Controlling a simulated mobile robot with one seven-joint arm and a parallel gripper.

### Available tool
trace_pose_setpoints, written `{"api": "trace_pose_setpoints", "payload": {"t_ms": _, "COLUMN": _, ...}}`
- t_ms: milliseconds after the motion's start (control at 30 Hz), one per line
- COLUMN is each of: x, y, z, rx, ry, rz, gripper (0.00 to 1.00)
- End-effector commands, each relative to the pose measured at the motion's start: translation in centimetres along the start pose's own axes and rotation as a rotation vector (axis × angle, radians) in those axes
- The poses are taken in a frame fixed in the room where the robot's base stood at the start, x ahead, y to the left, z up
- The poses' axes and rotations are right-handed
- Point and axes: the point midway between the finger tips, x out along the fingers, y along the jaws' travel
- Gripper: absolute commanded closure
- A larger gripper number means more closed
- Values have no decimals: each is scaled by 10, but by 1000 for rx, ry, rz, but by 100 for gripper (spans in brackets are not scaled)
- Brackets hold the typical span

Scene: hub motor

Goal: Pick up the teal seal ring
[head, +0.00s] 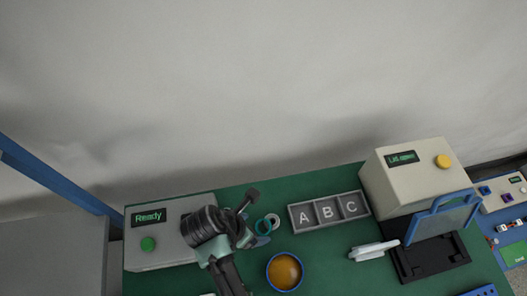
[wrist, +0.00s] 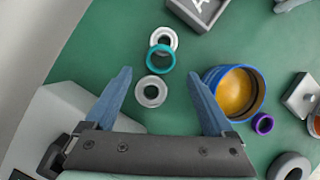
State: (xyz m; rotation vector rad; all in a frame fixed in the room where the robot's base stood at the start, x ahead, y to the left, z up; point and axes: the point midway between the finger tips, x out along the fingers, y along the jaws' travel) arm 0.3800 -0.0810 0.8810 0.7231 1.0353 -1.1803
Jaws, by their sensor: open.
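The teal seal ring (wrist: 150,65) lies on the green bench top in the wrist view, partly overlapping a pale metal ring (wrist: 163,33) just beyond it. I cannot tell which of the two lies on top. In the head view the teal ring (head: 258,228) shows beside the end of my arm, left of the lettered tray. My gripper (wrist: 159,74) is open, its two blue fingers wide apart with nothing held. In the wrist picture the teal ring appears between the fingertips and slightly beyond them. I cannot tell the height of the fingers above the bench.
Another metal ring (wrist: 140,92) lies close on the near side, between the fingers in the picture. A blue housing with a copper inside (wrist: 213,76) stands right of them, with a purple ring (wrist: 263,123) beside it. The A-B-C tray (head: 293,222) is behind.

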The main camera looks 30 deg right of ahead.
Motion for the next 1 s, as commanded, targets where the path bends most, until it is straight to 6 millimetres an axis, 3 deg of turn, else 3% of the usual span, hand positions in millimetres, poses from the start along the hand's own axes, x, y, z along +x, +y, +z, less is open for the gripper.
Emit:
{"api": "trace_pose_setpoints", "payload": {"t_ms": 333, "x": 44, "y": -1, "z": 6, "rx": 2, "ry": 1, "rz": 0, "gripper": 12}}
{"api": "trace_pose_setpoints", "payload": {"t_ms": 667, "x": 50, "y": -1, "z": 6, "rx": 1, "ry": 1, "rz": 2, "gripper": 12}}
{"api": "trace_pose_setpoints", "payload": {"t_ms": 1000, "x": 50, "y": -1, "z": 6, "rx": 1, "ry": 1, "rz": 2, "gripper": 73}}
